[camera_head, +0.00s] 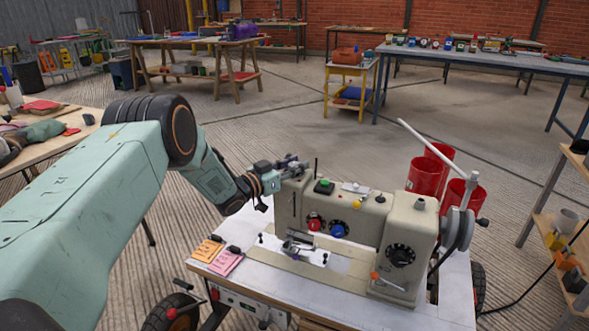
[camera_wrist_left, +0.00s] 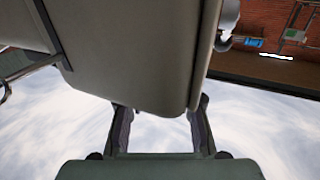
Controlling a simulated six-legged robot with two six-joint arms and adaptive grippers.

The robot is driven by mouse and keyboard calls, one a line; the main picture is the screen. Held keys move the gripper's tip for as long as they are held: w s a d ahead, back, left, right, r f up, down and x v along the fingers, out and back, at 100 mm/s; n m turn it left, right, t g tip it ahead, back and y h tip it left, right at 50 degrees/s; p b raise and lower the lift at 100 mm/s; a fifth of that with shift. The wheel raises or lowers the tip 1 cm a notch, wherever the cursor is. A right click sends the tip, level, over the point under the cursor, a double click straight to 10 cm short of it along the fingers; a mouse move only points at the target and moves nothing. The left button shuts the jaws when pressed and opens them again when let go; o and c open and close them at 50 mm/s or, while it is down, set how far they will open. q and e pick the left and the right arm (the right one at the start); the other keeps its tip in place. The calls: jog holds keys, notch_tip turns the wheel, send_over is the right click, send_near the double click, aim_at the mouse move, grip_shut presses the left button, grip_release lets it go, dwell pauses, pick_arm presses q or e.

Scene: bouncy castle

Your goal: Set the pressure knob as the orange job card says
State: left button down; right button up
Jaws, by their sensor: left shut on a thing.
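The beige sewing machine (camera_head: 365,225) stands on a white-topped cart. Its front has a red knob (camera_head: 315,224), a blue knob (camera_head: 338,231) and a black dial (camera_head: 400,255); a yellow knob (camera_head: 357,205) and a green button (camera_head: 324,186) sit higher. I cannot tell which is the pressure knob. The orange job card (camera_head: 207,250) lies at the cart's left corner; its writing is too small to read. My left gripper (camera_head: 292,168) is at the head's upper left end. In the left wrist view its fingers (camera_wrist_left: 160,128) flank the beige machine body (camera_wrist_left: 140,55). My right gripper is out of view.
A pink card (camera_head: 227,263) lies beside the orange one. Red bins (camera_head: 424,177) stand behind the machine, near its handwheel (camera_head: 460,229). A shelf (camera_head: 545,225) stands at right and a cluttered table (camera_head: 60,145) at left. Open floor (camera_head: 280,110) lies behind.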

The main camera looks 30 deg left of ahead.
pick_arm(q)
jog(key=m+g+h+b, duration=0.2)
jog(key=m+h+b, duration=0.1)
jog(key=h, duration=0.1)
jog(key=shift+f+b, duration=0.15)
jog(key=shift+b, duration=0.15)
jog(key=shift+m+g+h+b, duration=1)
jog(key=shift+g+h+b, duration=0.15)
jog(key=shift+h, duration=0.15)
jog(key=shift+r, duration=0.25)
jog(key=c, duration=1)
grip_release()
jog(key=shift+f, duration=0.1)
jog(key=v, duration=1.2)
jog(key=shift+w, duration=0.1)
